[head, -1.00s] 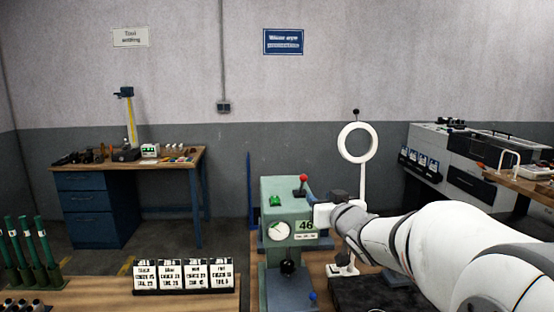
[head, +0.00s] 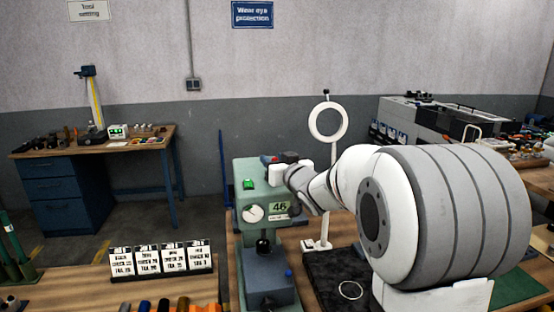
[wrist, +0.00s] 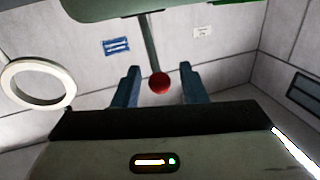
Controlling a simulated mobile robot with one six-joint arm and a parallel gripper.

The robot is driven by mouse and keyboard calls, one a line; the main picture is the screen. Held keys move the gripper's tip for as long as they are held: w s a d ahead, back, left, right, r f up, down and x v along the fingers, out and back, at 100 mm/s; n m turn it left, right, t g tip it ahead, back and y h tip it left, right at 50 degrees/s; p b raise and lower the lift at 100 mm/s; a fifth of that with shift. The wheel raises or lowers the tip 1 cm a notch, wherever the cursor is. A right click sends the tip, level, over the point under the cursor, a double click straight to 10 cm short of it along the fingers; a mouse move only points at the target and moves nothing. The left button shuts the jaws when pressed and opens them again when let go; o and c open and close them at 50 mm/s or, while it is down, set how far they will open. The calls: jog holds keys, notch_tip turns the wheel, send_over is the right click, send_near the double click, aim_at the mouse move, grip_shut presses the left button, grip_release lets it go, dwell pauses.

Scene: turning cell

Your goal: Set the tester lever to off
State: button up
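The tester (head: 262,190) is a green machine with a white dial and a display reading 46, on the bench at the centre of the head view. Its lever stands on top. The lever's red knob (wrist: 158,83) and thin stem show in the wrist view, which sees the room upside down. My gripper (wrist: 160,88) is open, its two blue fingers on either side of the knob with a gap at each side. In the head view my gripper (head: 272,160) is at the tester's top and mostly hides the lever. I cannot tell the lever's setting.
A white ring on a stand (head: 328,121) rises just right of the tester, close to my arm. Label cards (head: 160,260) stand on the bench at left. A blue desk (head: 66,205) stands behind.

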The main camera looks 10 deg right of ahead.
jog(key=shift+c, duration=0.2)
grip_shut()
